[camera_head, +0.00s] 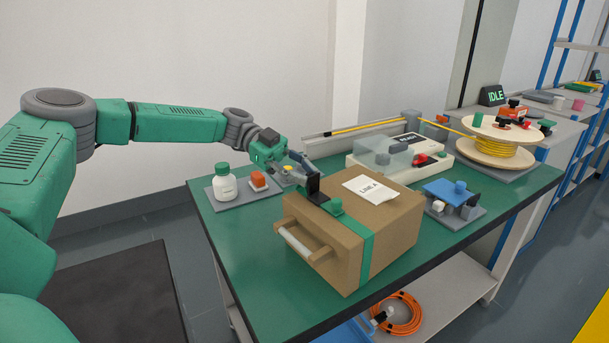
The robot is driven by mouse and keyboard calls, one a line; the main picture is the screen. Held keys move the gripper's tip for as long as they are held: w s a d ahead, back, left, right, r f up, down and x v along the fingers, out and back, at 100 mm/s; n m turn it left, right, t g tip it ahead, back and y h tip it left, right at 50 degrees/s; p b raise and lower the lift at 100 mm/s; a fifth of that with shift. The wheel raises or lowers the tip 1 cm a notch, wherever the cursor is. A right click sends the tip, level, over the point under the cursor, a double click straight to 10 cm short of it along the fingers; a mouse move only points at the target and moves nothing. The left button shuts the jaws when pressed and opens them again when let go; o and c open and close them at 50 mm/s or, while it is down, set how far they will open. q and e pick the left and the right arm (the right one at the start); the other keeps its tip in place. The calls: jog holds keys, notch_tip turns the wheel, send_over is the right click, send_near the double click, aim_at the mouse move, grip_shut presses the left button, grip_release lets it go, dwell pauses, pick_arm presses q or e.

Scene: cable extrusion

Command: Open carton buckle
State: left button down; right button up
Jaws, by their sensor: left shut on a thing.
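The brown carton (396,222) stands on the green table, with a white label (371,189) on its top and a handle bar (302,242) on its front. A green strap (367,255) runs over its top and down its side. The green buckle (335,206) sits on the strap at the carton's top left edge. My left gripper (313,187) reaches in from the left over the carton's left edge, right beside the buckle. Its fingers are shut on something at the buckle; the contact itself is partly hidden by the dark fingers. My right gripper is not in view.
The table's front left is clear.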

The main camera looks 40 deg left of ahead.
pick_arm(q)
jog(key=shift+s+f, duration=0.25)
jog(key=shift+f, duration=0.25)
dwell(0.4)
jog(key=c, duration=1.5)
grip_release()
jog(key=shift+w+r, duration=0.1)
jog(key=shift+r, duration=0.1)
jog(key=v, duration=1.2)
jog(key=shift+w+a, duration=0.1)
jog(key=shift+f, duration=0.15)
